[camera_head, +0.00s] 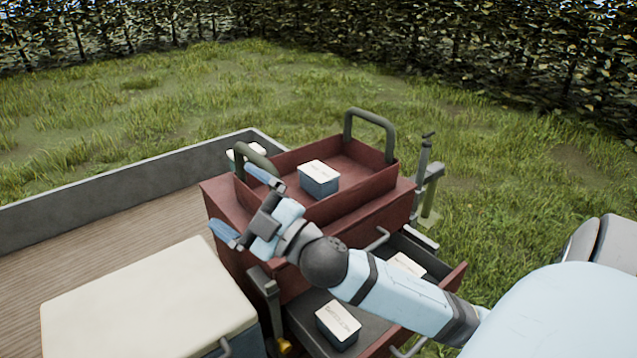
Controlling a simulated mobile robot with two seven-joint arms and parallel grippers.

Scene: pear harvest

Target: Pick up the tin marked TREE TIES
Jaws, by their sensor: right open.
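Several small blue-grey tins with pale lettered lids are in view, and I cannot read which is marked TREE TIES. One tin (319,180) stands in the open top tray of a red toolbox (365,222). A second tin (338,322) stands in the pulled-out drawer (300,318) below, and a third (408,264) lies farther back in that drawer, partly hidden by my right arm. My right gripper (230,197) is open and empty at the toolbox's left side, with its fingers pointing left, away from the tins. My left gripper is out of view.
A cream-lidded box (150,305) stands at the front left on a wooden trailer bed (70,245) with a grey side wall (130,182). The tray has two upright dark handles (371,117). A pale object (240,151) shows partly behind the left handle. Grass and a hedge lie beyond.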

